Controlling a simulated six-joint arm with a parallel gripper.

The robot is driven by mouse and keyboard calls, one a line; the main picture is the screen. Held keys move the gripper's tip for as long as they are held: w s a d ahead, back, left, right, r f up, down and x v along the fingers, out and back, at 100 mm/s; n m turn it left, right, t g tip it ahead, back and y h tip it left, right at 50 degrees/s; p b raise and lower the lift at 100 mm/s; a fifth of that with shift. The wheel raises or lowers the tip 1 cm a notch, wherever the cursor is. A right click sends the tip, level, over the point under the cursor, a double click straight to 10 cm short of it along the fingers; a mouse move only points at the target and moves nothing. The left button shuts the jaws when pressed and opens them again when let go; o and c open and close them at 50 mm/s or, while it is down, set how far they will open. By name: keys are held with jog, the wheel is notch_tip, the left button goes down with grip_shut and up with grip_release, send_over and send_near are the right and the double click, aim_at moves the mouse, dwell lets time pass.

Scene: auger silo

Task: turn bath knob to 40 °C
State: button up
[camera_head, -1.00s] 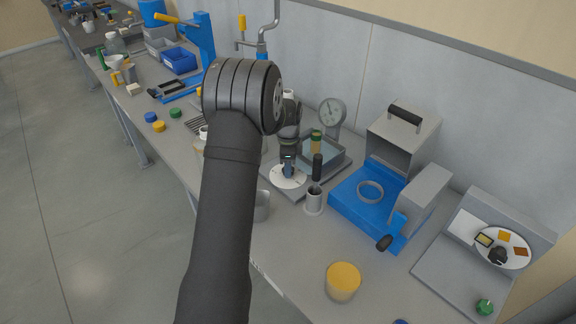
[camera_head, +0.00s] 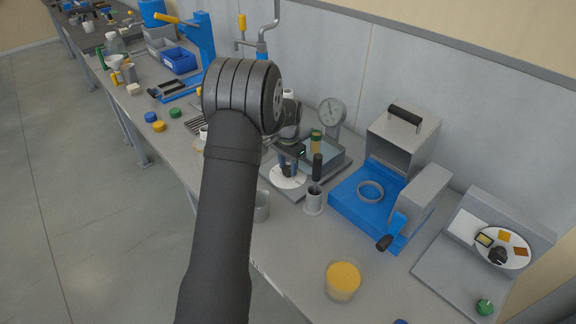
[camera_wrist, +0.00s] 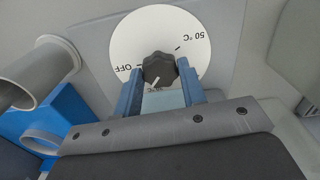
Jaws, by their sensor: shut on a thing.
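The bath knob (camera_wrist: 159,67) is dark and lobed. It sits on a round white dial (camera_wrist: 190,32), which also shows under my gripper in the head view (camera_head: 285,182). In the wrist view the dial reads "OFF" at the left and "50 °C" at the upper right. A third label below the knob is partly covered and I cannot read it. The knob's white pointer line faces down toward that label, slightly left. My gripper (camera_wrist: 160,72) has its blue fingers on both sides of the knob, shut on it. The water bath (camera_head: 325,155) stands just behind the dial.
A grey cup with a black-handled tool (camera_head: 314,200) stands close right of the dial. A round gauge (camera_head: 332,113) stands behind the bath.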

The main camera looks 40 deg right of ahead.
jog(key=n, duration=0.4)
jog(key=shift+n, duration=0.4)
jog(key=n, duration=0.9)
jog(key=shift+r+n, duration=0.1)
jog(key=shift+n, duration=2)
jog(key=o, duration=1)
